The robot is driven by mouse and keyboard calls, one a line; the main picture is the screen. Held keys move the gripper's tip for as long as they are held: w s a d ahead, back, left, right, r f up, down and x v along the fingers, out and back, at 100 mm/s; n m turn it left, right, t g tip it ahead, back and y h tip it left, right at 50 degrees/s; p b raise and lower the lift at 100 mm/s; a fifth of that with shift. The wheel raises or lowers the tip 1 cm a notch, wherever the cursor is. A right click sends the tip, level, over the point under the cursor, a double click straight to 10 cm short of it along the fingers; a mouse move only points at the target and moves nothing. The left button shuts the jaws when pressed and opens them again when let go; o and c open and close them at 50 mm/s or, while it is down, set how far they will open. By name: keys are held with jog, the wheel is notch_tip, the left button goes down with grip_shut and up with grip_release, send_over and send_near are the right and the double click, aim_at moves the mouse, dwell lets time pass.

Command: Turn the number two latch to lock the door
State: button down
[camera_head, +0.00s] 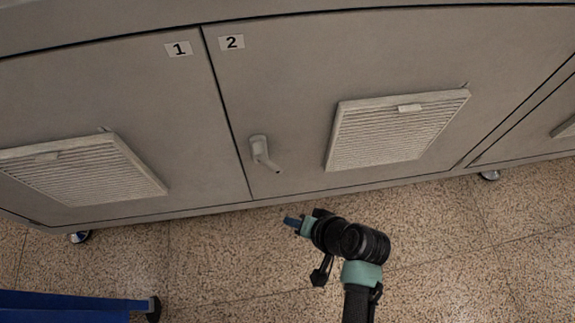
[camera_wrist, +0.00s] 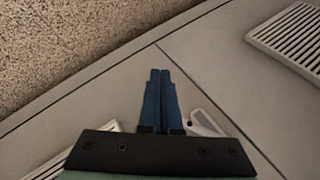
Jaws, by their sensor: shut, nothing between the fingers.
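The door marked 2 (camera_head: 290,75) is a flat grey cabinet panel that looks closed, its edge level with the door marked 1. Its latch (camera_head: 262,152) is a pale grey handle near the door's lower left, with the lever slanting down and to the right. My gripper (camera_head: 291,221) appears below and right of the latch in the head view, apart from it. In the wrist view my blue fingers (camera_wrist: 160,75) are together and empty. The latch (camera_wrist: 204,123) shows there just right of the fingers, partly hidden by the gripper body.
Door 1 (camera_head: 120,90) lies left of the seam. Slatted vents sit on door 2 (camera_head: 395,130) and door 1 (camera_head: 80,170). Speckled floor (camera_head: 460,255) is open in front of the cabinet. A blue object (camera_head: 70,307) stands at the lower left.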

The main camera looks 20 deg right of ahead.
jog(key=s+d+r+m+t+b, duration=0.1)
jog(key=s+d+r+m+t, duration=0.1)
jog(key=d+r+t, duration=0.75)
jog(key=w+a+f+g+b, duration=0.1)
jog(key=w+a+f+b, duration=0.2)
jog(key=w, duration=0.8)
jog(key=a+b, duration=0.2)
jog(key=a, duration=0.1)
jog(key=shift+w+a+g+y, duration=0.25)
jog(key=shift+a+g+y, duration=0.05)
jog(key=shift+a+g, duration=0.05)
jog(key=shift+f, duration=0.25)
jog(key=shift+a+f+m+b, duration=0.1)
jog(key=shift+m+b, duration=0.3)
